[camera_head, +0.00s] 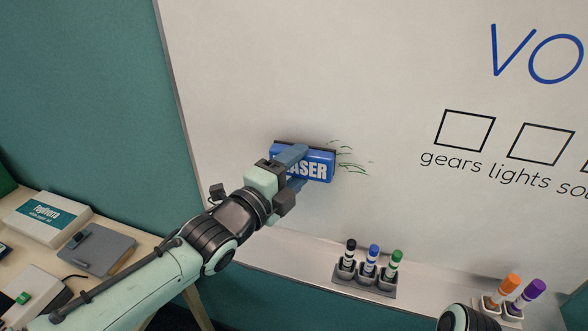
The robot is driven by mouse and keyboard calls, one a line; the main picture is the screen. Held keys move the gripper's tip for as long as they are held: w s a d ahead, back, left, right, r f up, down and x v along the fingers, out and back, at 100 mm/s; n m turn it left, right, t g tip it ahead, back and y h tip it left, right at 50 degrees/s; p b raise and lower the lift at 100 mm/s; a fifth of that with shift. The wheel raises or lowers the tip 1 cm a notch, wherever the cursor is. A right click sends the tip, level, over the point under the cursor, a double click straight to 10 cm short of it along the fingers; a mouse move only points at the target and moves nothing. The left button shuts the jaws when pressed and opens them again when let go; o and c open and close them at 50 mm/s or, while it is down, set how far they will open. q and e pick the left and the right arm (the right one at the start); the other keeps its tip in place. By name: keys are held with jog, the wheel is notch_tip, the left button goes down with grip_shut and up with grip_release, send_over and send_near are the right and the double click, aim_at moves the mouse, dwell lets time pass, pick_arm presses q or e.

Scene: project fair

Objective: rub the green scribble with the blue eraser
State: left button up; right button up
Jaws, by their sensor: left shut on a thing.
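The blue eraser (318,166) with white lettering and a dark pad edge lies against the whiteboard (270,70). My left gripper (298,168) is shut on it, its fingers across the eraser's left part. The green scribble (350,162) shows as several short broken green strokes just right of the eraser. Whether more of it lies behind the eraser is hidden. Only a rounded dark and pale part of my right arm shows at the bottom right; its gripper is out of view.
A grey holder (364,280) with black, blue and green markers sits on the ledge below the board. Orange and purple markers (509,285) stand further right. A table (142,243) with boxes is at the left. The board above the eraser is bare.

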pick_arm(q)
jog(key=shift+w+d, duration=0.2)
jog(key=shift+w, duration=0.5)
pick_arm(e)
jog(key=shift+w+r, duration=0.1)
jog(key=shift+r, duration=0.05)
